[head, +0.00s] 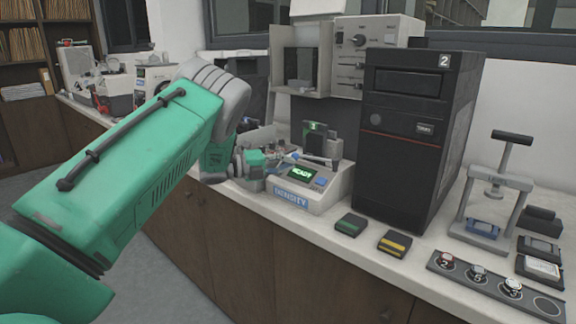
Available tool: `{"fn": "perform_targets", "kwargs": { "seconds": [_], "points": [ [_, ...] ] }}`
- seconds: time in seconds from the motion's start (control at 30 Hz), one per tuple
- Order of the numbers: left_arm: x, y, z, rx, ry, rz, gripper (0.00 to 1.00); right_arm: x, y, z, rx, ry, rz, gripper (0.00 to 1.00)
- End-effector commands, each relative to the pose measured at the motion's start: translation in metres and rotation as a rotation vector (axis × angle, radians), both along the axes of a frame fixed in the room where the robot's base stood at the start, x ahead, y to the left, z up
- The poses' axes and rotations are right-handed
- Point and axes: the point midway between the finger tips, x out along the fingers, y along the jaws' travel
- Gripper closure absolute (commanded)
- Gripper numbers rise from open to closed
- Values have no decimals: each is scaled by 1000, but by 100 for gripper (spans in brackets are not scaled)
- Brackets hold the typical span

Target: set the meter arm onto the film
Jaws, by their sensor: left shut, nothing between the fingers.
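The meter (318,191) is a pale box with a lit green READY display (303,173) and a blue front label. It stands on the counter, left of the black tower. A dark upright piece with a green mark (315,127) rises at its back. A thin grey bar (316,159) lies across the meter's top and looks like the meter arm. I cannot make out the film or whether the bar touches it. My left gripper (274,163) is shut and empty at the meter's left side, small and partly merged with clutter behind. My right gripper is not in view.
A black tower (413,135) stands close right of the meter. Two small cartridges, green-marked (351,224) and yellow-marked (394,243), lie in front. A small press (492,190) and a strip of round samples (495,285) are at right. The counter's front edge is near.

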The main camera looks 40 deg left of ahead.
Motion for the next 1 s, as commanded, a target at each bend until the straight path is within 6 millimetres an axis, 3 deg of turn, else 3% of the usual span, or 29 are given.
{"fn": "perform_targets", "kwargs": {
  "seconds": [0.27,0.7,1.0],
  "points": [
    [-8,5,0,1,2,2,100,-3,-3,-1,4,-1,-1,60],
    [-79,58,-2,-7,6,5,100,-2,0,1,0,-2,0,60],
    [-98,67,1,-5,7,1,100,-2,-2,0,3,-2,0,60]
  ]
}}
